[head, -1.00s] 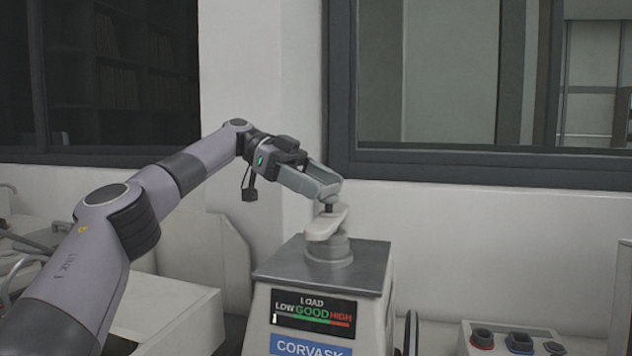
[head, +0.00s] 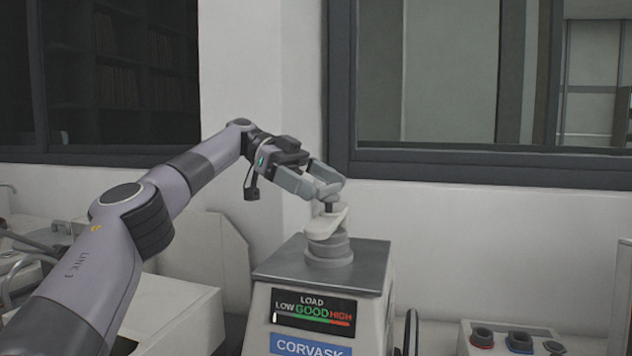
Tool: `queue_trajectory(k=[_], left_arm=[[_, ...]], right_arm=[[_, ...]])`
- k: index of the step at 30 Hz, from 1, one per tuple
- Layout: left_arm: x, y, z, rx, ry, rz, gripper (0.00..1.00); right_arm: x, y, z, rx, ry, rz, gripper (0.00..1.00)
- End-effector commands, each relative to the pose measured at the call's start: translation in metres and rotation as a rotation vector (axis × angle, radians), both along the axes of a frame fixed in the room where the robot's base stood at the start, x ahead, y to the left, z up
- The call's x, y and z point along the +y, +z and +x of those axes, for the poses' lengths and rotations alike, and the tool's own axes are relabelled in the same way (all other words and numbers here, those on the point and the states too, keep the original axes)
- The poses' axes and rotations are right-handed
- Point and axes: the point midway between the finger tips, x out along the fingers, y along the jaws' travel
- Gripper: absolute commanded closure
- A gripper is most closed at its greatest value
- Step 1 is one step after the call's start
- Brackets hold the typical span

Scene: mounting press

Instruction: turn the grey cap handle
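The grey cap handle (head: 325,224) is a pale crank arm on a round grey cap (head: 329,250), on top of the press (head: 322,266). A short dark stem (head: 328,208) rises from the handle. My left gripper (head: 328,190) comes in from the upper left, with its two grey fingers closed around the top of this stem. The fingertips hide the stem's upper end. The load display (head: 313,309) on the press front reads low, good, high, with a small white bar at the low end. My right gripper is not in view.
A control box (head: 515,341) with red, blue and dark buttons stands at the lower right. Pale equipment (head: 175,305) stands left of the press, below my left arm. A dark-framed window (head: 450,168) is in the wall behind.

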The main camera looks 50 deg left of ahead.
Motion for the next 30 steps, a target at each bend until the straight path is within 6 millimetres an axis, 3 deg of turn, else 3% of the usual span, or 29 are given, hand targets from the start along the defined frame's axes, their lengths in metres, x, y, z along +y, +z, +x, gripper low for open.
queue_trajectory(k=[11,30], left_arm=[[0.0002,0.0017,-0.0022,-0.005,0.05,-0.003,0.0],[-0.0029,0.0029,-0.0076,-0.008,0.305,-0.003,0.0]], right_arm=[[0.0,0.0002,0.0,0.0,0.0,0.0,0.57],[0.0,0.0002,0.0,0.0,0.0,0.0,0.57]])
